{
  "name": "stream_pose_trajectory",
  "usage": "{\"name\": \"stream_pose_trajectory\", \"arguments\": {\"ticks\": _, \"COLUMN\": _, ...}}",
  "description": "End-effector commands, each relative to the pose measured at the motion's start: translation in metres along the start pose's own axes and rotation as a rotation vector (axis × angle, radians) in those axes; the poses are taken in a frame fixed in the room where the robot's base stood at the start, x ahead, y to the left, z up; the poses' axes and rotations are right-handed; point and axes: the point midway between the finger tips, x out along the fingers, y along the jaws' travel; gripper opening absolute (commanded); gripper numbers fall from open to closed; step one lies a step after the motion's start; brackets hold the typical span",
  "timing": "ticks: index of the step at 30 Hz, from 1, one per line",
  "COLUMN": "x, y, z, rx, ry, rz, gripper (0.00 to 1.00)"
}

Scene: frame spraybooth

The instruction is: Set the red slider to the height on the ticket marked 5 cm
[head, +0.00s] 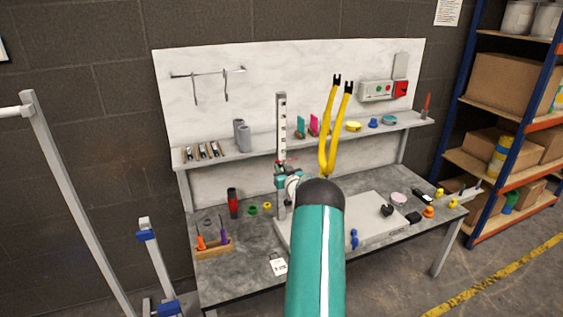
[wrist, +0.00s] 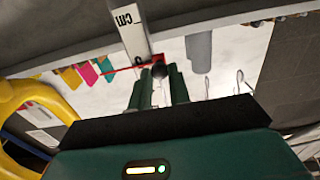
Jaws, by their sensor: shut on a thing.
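A pale upright column with dark scale marks (head: 281,125) stands at the bench's middle, and it also shows in the wrist view (wrist: 128,25). The red slider (wrist: 150,62) is on this column, with a thin red pointer to its left in the wrist view and a dark knob at its front. My gripper (wrist: 159,78) has its green fingers shut on the slider's knob. In the head view my arm partly covers the gripper and slider. A small white ticket (head: 279,267) lies near the bench's front edge; its print is too small to read surely.
A shelf (head: 235,158) with small items runs behind the column. A wooden tool holder (head: 213,249) and a red-and-black bottle (head: 233,203) stand left of it. A pale board (head: 370,226) and small parts lie to the right.

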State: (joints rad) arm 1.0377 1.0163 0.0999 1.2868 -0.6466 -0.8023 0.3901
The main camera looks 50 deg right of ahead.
Motion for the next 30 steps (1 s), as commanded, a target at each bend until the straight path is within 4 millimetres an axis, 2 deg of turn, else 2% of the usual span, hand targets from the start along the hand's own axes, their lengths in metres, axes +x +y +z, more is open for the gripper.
{"name": "stream_pose_trajectory", "arguments": {"ticks": 8, "x": 0.000, "y": 0.000, "z": 0.004, "rx": -0.001, "ry": -0.002, "rz": 0.001, "gripper": 0.00}}
{"name": "stream_pose_trajectory", "arguments": {"ticks": 9, "x": 0.000, "y": 0.000, "z": 0.004, "rx": -0.001, "ry": -0.002, "rz": 0.001, "gripper": 0.23}}
{"name": "stream_pose_trajectory", "arguments": {"ticks": 12, "x": 0.000, "y": 0.000, "z": 0.004, "rx": -0.001, "ry": -0.002, "rz": 0.001, "gripper": 0.40}}
{"name": "stream_pose_trajectory", "arguments": {"ticks": 23, "x": -0.003, "y": 0.000, "z": 0.003, "rx": -0.001, "ry": -0.001, "rz": 0.001, "gripper": 0.40}}
{"name": "stream_pose_trajectory", "arguments": {"ticks": 26, "x": -0.012, "y": 0.001, "z": 0.003, "rx": 0.000, "ry": -0.002, "rz": 0.001, "gripper": 0.40}}
{"name": "stream_pose_trajectory", "arguments": {"ticks": 30, "x": -0.033, "y": 0.000, "z": 0.003, "rx": -0.001, "ry": -0.003, "rz": 0.001, "gripper": 0.40}}
